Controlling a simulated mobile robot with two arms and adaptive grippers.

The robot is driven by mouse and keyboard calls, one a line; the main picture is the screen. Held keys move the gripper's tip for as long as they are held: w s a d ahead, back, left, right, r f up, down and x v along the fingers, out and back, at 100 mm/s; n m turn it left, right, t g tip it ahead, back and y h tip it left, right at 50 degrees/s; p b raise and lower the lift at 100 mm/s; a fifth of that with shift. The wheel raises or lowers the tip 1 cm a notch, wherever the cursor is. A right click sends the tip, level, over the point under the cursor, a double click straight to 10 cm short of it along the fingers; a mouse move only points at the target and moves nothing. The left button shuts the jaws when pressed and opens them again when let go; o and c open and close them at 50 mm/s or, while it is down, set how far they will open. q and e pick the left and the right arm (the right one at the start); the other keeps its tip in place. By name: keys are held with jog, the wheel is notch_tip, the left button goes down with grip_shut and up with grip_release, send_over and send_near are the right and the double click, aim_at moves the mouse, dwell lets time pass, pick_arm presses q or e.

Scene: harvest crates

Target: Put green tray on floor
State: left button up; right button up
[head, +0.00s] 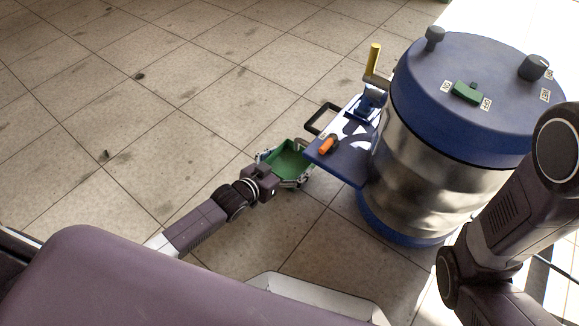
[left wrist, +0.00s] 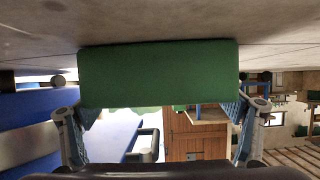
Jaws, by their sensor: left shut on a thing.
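The green tray (head: 292,162) is a small open tray near the middle of the head view, just left of a blue platform. My left gripper (head: 283,170) is shut on it, with a finger on either side. In the left wrist view a green wall of the tray (left wrist: 158,72) spans the space between the two fingers (left wrist: 160,125). The floor (head: 190,130) is bare beige tile. I cannot tell from these views how high the tray is above it. My right gripper is not in view; only my right arm shows at the right.
A large metal drum machine with a blue lid (head: 460,65) stands on the right. Its blue platform (head: 345,163) carries an orange piece (head: 327,145) and juts toward the tray. A yellow handle (head: 374,58) rises beside the drum. Open floor lies to the left and behind.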

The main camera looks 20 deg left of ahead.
pick_arm(q)
jog(key=shift+r, duration=0.1)
jog(key=o, duration=1.2)
jog(key=shift+s+r+p, duration=0.1)
jog(key=shift+s+p, duration=0.05)
jog(key=shift+p, duration=0.2)
jog(key=p+v, duration=0.7)
jog(key=v, duration=0.4)
jog(key=shift+r, duration=0.1)
jog(key=shift+s+a+p, duration=0.2)
jog(key=shift+s+p, duration=0.05)
jog(key=shift+p, duration=0.15)
